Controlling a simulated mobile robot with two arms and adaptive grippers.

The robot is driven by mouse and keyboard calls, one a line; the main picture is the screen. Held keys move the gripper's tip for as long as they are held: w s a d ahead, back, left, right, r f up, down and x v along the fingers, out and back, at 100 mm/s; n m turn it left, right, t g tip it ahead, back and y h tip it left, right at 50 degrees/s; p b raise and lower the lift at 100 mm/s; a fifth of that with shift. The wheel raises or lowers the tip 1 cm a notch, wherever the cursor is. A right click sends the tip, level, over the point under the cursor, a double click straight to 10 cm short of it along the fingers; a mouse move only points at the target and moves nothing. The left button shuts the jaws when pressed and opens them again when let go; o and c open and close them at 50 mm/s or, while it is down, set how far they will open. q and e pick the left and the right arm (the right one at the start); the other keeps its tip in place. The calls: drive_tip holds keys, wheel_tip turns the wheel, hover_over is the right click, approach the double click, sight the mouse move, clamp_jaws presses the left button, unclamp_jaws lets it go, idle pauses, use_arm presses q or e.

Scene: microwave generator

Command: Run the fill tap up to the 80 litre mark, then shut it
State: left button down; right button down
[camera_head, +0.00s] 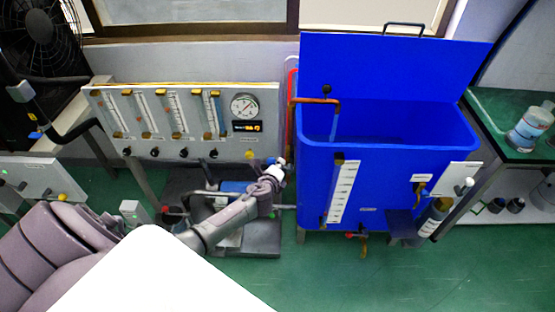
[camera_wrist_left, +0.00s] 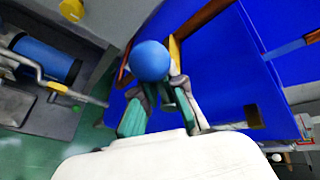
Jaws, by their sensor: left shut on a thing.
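My left gripper (camera_head: 276,170) is at the left side of the blue tank (camera_head: 390,185). In the left wrist view my left gripper (camera_wrist_left: 160,92) is shut on the round blue tap knob (camera_wrist_left: 150,60). A copper fill pipe (camera_head: 318,101) bends over the tank's rim, and a thin pale stream (camera_head: 334,124) falls from its end into the tank. A white level scale (camera_head: 343,192) stands on the tank's front; its marks and level are too small to read. My right gripper is in neither view.
The tank's blue lid (camera_head: 390,70) stands open behind it. A panel with flow tubes and a dial gauge (camera_head: 244,106) is to the left. A blue cylinder (camera_wrist_left: 48,60) and pipes sit low beside my gripper. A green-topped bench (camera_head: 500,120) stands right.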

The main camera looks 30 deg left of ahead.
use_arm(q)
drive_tip(key=shift+w+a+r+m+g+y+p, duration=0.1)
drive_tip(key=shift+w+r+m+g+y+p, duration=0.2)
drive_tip(key=shift+r+m+y+p, duration=0.5)
drive_tip(key=shift+f+h, duration=0.25)
drive_tip(key=shift+h, duration=0.05)
drive_tip(key=c, duration=1.2)
unclamp_jaws()
drive_tip(key=shift+s, duration=0.1)
drive_tip(key=shift+s, duration=0.1)
drive_tip(key=v, duration=1.2)
